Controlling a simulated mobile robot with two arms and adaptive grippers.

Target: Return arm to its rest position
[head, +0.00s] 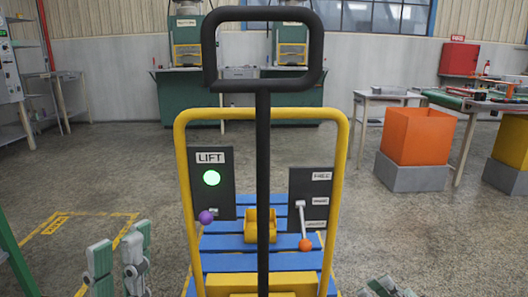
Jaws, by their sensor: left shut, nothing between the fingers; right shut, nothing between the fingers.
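My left gripper (120,262) is at the lower left, in front of and to the left of the yellow-framed cart. It is shut and empty, and clear of the cart. My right gripper (388,288) is at the bottom edge, right of the cart, and only its upper part shows. It is shut with nothing held. Most of both arms is out of view.
The lift cart stands centrally, with a yellow frame (343,180), black handle (263,86), blue slatted deck (222,243) and two levers, purple-knobbed (206,217) and orange-knobbed (305,244). An orange bin (418,137) stands right. Floor between is clear.

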